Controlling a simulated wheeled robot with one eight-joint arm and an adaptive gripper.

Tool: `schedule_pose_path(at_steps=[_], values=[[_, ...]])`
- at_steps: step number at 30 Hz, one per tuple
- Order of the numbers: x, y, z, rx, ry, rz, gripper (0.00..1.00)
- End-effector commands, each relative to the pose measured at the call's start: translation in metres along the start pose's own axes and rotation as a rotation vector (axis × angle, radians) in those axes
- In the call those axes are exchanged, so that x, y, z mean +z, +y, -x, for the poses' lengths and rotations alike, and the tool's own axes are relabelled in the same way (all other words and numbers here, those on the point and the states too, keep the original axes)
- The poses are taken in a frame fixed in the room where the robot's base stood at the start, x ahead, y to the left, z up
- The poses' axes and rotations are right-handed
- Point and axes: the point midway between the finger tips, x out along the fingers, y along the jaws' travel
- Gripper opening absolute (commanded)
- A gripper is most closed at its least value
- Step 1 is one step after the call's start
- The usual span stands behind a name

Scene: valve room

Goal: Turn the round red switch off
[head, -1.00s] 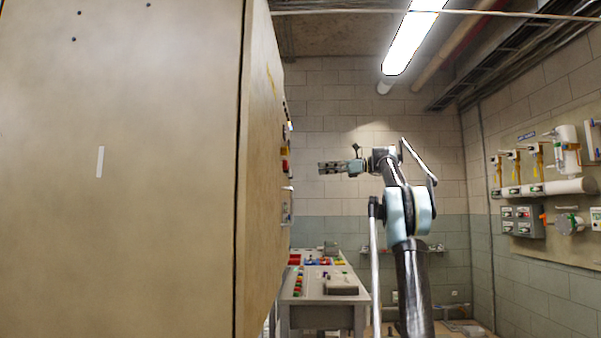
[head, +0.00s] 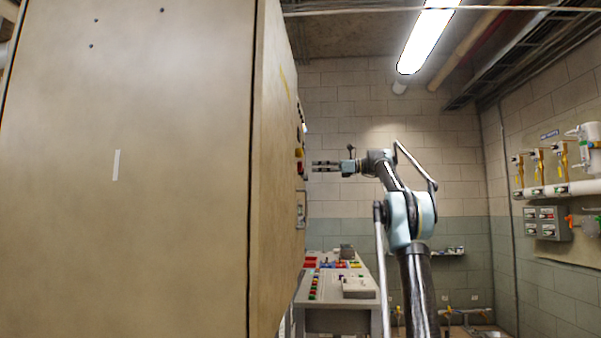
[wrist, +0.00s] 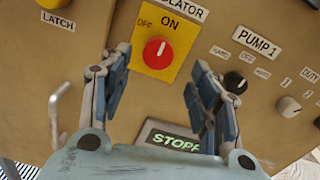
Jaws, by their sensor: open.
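The round red switch (wrist: 157,53) sits on a yellow plate (wrist: 178,27) marked OFF and ON on the cabinet panel. Its white pointer mark is tilted up and to the right, towards the word ON. My gripper (wrist: 160,88) is open and empty in the wrist view, with the switch ahead of and between its two fingers, apart from them. In the head view my gripper (head: 314,166) points left at the cabinet's face, close to it. The switch is seen nearly edge-on there and cannot be made out clearly.
Beside the switch are a black PUMP 1 knob (wrist: 235,82), a pale knob (wrist: 288,106), a lit display (wrist: 172,139) and a metal handle (wrist: 58,115). The large cabinet (head: 130,180) fills the left. A control desk (head: 340,290) stands beyond it.

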Motion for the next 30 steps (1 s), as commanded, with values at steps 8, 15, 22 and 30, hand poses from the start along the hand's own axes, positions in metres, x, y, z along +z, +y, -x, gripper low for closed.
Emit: schedule_pose_path(at_steps=[8, 15, 22, 30], values=[[0.000, 0.001, -0.045, 0.002, 0.000, 0.000, 0.56], [0.000, 0.001, -0.064, 0.001, 0.000, 0.000, 0.56], [0.000, 0.001, -0.067, 0.001, 0.000, 0.000, 0.56], [0.000, 0.000, -0.067, 0.001, 0.000, 0.000, 0.18]])
